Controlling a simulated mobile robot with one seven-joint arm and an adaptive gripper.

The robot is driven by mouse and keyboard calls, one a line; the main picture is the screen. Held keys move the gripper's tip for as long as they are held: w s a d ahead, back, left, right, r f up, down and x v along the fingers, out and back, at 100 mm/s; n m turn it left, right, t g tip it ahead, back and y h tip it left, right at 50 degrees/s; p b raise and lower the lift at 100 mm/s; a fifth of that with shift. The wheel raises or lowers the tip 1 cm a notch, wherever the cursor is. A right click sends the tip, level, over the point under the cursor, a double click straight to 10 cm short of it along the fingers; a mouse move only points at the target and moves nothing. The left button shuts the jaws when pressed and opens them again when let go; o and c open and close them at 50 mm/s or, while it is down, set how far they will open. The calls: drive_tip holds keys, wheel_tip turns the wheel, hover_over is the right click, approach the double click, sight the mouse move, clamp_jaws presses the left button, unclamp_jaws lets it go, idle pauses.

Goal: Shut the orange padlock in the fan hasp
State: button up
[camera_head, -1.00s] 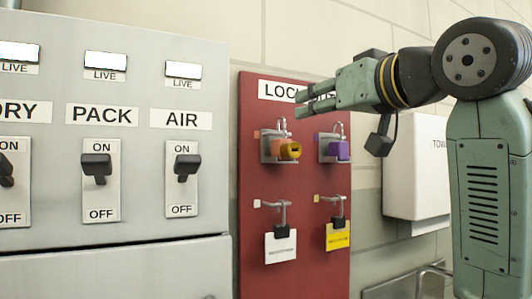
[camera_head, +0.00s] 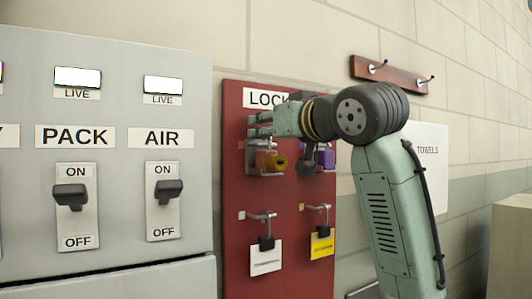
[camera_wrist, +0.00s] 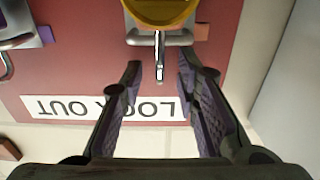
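In the head view, the orange padlock (camera_head: 264,159) is at the upper-left metal hasp (camera_head: 253,172) on the red board. A round yellow-brown piece (camera_head: 279,163) with a dark slot is at its front; it also fills the top edge of the wrist view (camera_wrist: 160,10). An upright metal loop (camera_wrist: 159,58) stands by the hasp bar there. I cannot tell whether the shackle is shut, nor read which hasp is the fan one. My gripper (camera_head: 255,125) is just above the padlock. In the wrist view my gripper (camera_wrist: 160,75) has its fingers apart, either side of the loop, nothing visibly gripped.
A purple padlock (camera_head: 326,158) hangs to the right, partly behind my arm. Below are two hasps with dark locks and tags, white (camera_head: 265,258) and yellow (camera_head: 321,246).

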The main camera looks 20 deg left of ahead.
drive_tip(key=shift+w+a, duration=0.2)
drive_tip(key=shift+a, duration=0.05)
drive_tip(key=shift+c, duration=0.3)
clamp_jaws()
idle(0.7)
